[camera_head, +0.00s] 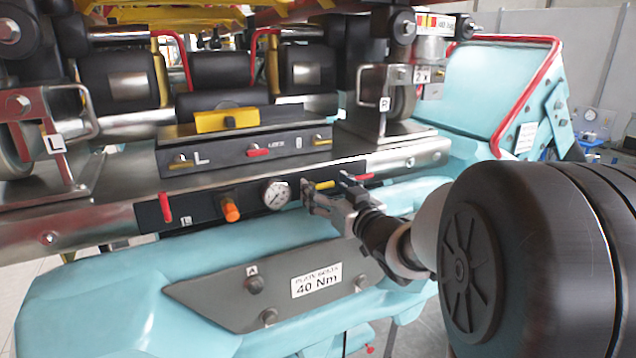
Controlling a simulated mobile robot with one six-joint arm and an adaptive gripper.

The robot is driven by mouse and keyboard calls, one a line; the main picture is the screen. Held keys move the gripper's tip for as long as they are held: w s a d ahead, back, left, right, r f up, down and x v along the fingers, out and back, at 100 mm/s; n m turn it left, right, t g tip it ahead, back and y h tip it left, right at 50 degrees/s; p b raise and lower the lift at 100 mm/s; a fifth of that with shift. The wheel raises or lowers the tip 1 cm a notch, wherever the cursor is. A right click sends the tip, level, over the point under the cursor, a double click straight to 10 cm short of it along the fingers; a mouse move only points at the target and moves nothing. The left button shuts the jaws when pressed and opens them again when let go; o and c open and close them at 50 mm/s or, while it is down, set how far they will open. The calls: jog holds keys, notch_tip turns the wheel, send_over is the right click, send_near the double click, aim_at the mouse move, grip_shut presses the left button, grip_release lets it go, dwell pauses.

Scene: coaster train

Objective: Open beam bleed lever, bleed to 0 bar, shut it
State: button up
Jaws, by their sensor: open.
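A dark valve panel (197,206) runs along the metal beam. It carries a round white gauge (276,194), whose reading is too small to tell. To the gauge's right is a yellow lever (323,185) lying roughly along the panel. A red lever (364,177) sits farther right, partly hidden by my gripper. Another red lever (166,207) stands upright at the panel's left end. No readable label shows which one is the bleed lever. My gripper (327,190) is open, its fingertips on either side of the yellow lever. I cannot tell whether they touch it.
An orange knob (231,211) protrudes left of the gauge. Above is a box with a yellow handle (227,120) and small levers. A grey plate marked 40 Nm (240,290) lies below. Wheel assemblies marked L (57,144) and R (385,104) flank the beam.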

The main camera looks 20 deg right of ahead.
jog(key=shift+s, duration=0.1)
jog(key=shift+c, duration=0.4)
jog(key=c, duration=1)
jog(key=shift+r, duration=0.1)
jog(key=shift+c, duration=0.2)
